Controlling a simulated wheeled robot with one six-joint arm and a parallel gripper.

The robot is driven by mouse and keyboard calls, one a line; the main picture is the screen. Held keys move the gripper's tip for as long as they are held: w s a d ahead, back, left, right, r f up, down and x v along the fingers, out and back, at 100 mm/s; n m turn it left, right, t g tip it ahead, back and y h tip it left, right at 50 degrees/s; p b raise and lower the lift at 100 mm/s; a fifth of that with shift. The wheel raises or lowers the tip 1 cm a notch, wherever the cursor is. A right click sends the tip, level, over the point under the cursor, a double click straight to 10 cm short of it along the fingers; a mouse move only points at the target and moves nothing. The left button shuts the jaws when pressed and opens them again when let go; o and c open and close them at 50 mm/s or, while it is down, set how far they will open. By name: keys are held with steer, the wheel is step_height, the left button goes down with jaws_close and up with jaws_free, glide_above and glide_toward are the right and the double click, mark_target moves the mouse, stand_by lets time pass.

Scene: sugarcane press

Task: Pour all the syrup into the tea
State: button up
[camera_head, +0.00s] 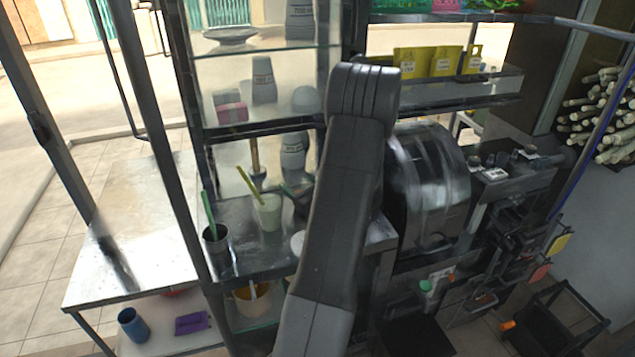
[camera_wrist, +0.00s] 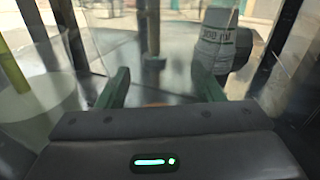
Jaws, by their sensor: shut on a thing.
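My gripper (camera_wrist: 162,90) shows in the wrist view, its two green fingers apart on either side of a see-through thing. This looks like a clear vessel, but its outline is faint and I cannot see any syrup in it. In the head view my arm hides the gripper. A pale, cloudy cup (camera_head: 269,214) with a yellow-green straw stands on the metal counter, left of my arm. It also shows as a pale cup at the left edge of the wrist view (camera_wrist: 35,95). A dark metal cup (camera_head: 216,246) with a green straw stands left of it. I cannot tell which holds tea.
A grey labelled jar (camera_head: 293,155) stands behind the cups, and shows in the wrist view (camera_wrist: 217,42). A wooden-handled pestle (camera_head: 255,160) stands beside it. Glass shelves (camera_head: 265,45) rise above. A round press drum (camera_head: 430,185) is on the right. The left metal table (camera_head: 140,225) is mostly clear.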

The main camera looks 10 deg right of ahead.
mark_target(294, 165)
steer(key=shift+w+a, duration=0.35)
steer(key=shift+a, duration=0.25)
steer(key=shift+w+d+r+n+b, duration=0.1)
steer(key=shift+r+n+b, duration=0.1)
steer(key=shift+n, duration=0.35)
steer(key=shift+r+n+b, duration=0.15)
steer(key=shift+n+b, duration=0.05)
steer(key=shift+n, duration=0.35)
steer(key=shift+w+d+r+n, duration=0.1)
steer(key=shift+r+n, duration=0.8)
steer(key=shift+n, duration=0.3)
steer(key=shift+w+d+r+n+y+p, duration=0.1)
steer(key=shift+r+n+y+p, duration=0.5)
steer(key=shift+r, duration=0.85)
steer(key=r+n, duration=0.1)
steer(key=n, duration=0.1)
steer(key=r+n, duration=0.1)
steer(key=n, duration=0.1)
steer(key=r+n, duration=0.1)
steer(key=shift+s+a+r+n, duration=0.25)
steer(key=shift+s+a+n, duration=0.1)
steer(key=shift+a+n, duration=0.05)
steer(key=shift+s+a+r+n+y+b, duration=0.15)
steer(key=shift+r+n+y+b, duration=0.3)
steer(key=shift+n+b, duration=0.8)
steer(key=shift+s+a+f+n+b, duration=0.2)
steer(key=shift+n+b, duration=0.35)
steer(key=shift+b, duration=2.05)
